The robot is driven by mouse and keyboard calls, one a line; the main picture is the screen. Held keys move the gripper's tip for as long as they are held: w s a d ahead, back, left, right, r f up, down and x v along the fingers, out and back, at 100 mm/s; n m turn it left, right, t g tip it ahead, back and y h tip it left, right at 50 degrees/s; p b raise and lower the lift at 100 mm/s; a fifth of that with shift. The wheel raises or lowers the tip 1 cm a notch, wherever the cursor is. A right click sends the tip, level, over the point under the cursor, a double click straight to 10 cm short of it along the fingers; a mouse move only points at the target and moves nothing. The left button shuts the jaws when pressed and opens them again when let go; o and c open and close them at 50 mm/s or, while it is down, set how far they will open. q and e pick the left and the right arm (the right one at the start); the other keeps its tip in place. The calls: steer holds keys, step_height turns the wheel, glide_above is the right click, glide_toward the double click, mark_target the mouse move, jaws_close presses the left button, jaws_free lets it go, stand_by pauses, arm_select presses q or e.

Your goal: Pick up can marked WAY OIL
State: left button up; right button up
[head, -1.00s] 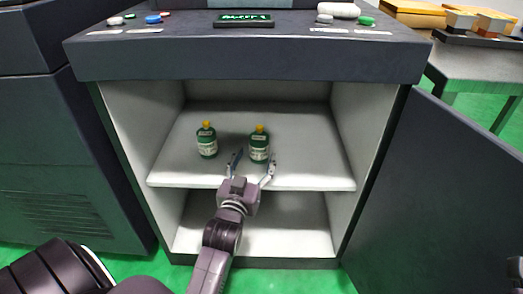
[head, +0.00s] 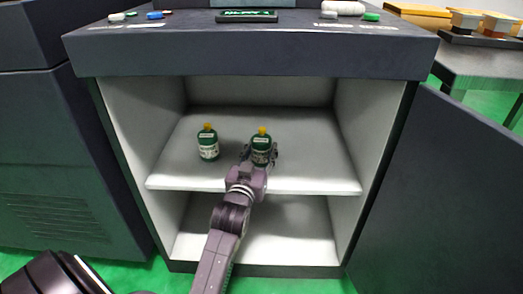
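Two small green cans with yellow caps and pale labels stand upright on the upper shelf (head: 310,175) of the open cabinet. The label text is too small to read, so I cannot tell which is marked WAY OIL. The left can (head: 208,143) stands free. My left gripper (head: 261,155) is at the right can (head: 261,143), with a finger on each side of its lower part. The fingers look close to the can, but I cannot tell whether they press on it. My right gripper is not in view.
The cabinet door (head: 440,190) stands open at the right. The cabinet's side walls and dark top (head: 250,52) bound the opening. The lower compartment (head: 300,235) looks empty. A bench with yellow items (head: 480,22) stands at the far right.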

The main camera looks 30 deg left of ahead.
arm_select(q)
steer(key=c, duration=0.7)
steer(key=shift+c, duration=0.2)
steer(key=shift+r, duration=0.1)
